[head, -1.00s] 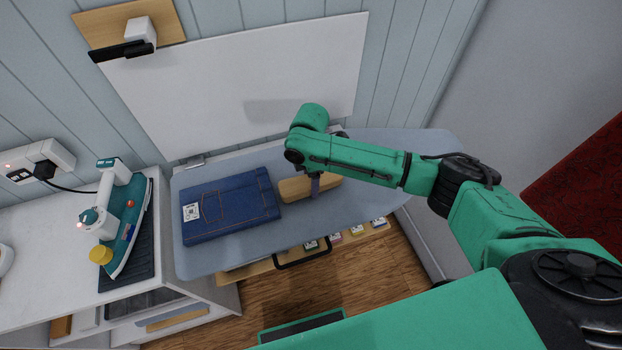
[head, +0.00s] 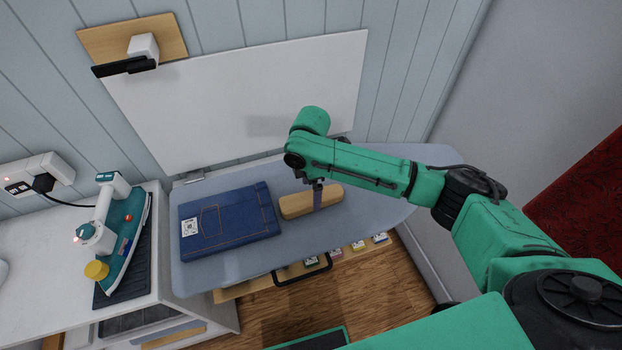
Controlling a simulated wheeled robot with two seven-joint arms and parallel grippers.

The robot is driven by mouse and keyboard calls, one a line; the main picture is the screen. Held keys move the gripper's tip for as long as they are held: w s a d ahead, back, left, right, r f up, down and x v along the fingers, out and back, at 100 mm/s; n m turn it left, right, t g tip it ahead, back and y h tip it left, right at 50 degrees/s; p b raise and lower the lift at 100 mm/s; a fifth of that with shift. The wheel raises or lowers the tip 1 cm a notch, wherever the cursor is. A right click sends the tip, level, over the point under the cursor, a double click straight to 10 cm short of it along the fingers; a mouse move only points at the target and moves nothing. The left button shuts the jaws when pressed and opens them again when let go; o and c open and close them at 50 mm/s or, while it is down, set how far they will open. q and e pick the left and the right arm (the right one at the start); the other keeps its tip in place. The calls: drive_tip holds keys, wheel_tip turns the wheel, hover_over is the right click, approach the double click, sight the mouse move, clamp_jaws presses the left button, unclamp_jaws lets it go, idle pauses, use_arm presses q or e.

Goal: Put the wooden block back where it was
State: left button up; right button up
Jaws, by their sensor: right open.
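The wooden block (head: 296,207) is a light tan bar lying on the grey-blue ironing board (head: 225,267), just right of the folded blue jeans (head: 240,229). My right gripper (head: 318,197) points down at the block from under my green arm. One finger shows in front of the block's middle; the other is hidden. The jaws are open, and I cannot tell whether a finger touches the block. My left gripper is not in view.
A teal and white iron (head: 124,235) stands on a dark mat on the white counter (head: 60,260) at left. The board's right part is clear.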

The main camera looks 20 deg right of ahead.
sight(311, 197)
wheel_tip(311, 197, up, 8)
drive_tip(key=b, duration=0.1)
drive_tip(key=shift+r, duration=0.2)
